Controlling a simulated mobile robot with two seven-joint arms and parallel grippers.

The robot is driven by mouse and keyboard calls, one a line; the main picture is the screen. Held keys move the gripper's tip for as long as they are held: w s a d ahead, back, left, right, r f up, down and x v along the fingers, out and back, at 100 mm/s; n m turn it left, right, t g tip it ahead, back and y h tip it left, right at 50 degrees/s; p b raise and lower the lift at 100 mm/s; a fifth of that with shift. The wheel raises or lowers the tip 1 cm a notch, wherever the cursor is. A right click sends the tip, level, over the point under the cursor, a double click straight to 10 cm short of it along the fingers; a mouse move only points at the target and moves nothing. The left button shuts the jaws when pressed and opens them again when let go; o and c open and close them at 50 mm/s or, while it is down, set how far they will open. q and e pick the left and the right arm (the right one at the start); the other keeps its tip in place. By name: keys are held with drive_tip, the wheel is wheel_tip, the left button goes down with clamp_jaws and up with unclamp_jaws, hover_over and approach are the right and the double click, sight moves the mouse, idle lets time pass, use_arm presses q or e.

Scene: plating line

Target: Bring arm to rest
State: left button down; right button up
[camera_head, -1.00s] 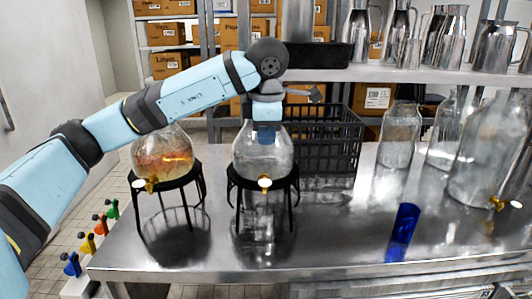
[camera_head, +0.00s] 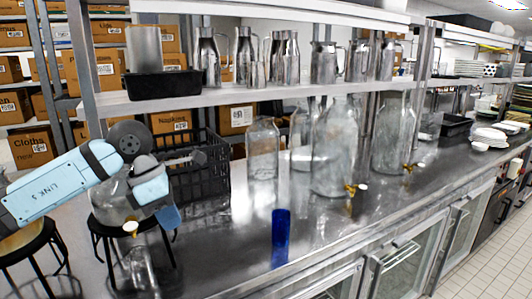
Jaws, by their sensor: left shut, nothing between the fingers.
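My left arm comes in from the left edge, and its gripper (camera_head: 170,217) points down and a little right with its blue fingers together and empty. It overlaps a clear glass dispenser (camera_head: 112,205) with a gold tap, which stands on a black round stand (camera_head: 105,228) at the left of the steel counter. I cannot tell whether the gripper touches the dispenser. My right gripper does not show.
A blue glass (camera_head: 281,237) stands alone near the counter's front edge. A black crate (camera_head: 205,175) is behind my gripper. Large glass jars (camera_head: 340,150) stand to the right. A shelf (camera_head: 255,95) with metal jugs hangs above. The counter (camera_head: 380,205) in front of the jars is clear.

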use_arm(q)
drive_tip(key=s+d+f+n+g+h, duration=0.1)
drive_tip(key=s+d+f+n+h, duration=0.3)
drive_tip(key=d+h, duration=0.45)
drive_tip(key=s+d+f+n+g+h, duration=0.1)
drive_tip(key=s+d+f+n+h, duration=0.3)
drive_tip(key=d+h, duration=0.45)
drive_tip(key=s+a+f+n+t+y, duration=0.1)
drive_tip(key=a+f+n+t+y, duration=0.65)
drive_tip(key=n, duration=0.75)
drive_tip(key=a+f+n+t+y, duration=0.2)
drive_tip(key=f+n+t+y, duration=0.2)
drive_tip(key=f+n+t, duration=0.7)
drive_tip(key=s+a+f+n+g+y, duration=0.3)
drive_tip(key=s+f+n, duration=0.3)
drive_tip(key=s+f, duration=0.25)
drive_tip(key=s+a+f+n+g+y, duration=0.3)
drive_tip(key=s+a+f+n, duration=0.1)
drive_tip(key=s+f+n, duration=0.4)
wheel_tip(320, 180, up, 11)
drive_tip(key=m+p, duration=0.1)
drive_tip(key=p, duration=1.1)
drive_tip(key=shift+w+m+p, duration=0.3)
drive_tip(key=shift+w+m, duration=0.05)
drive_tip(key=shift+m, duration=0.05)
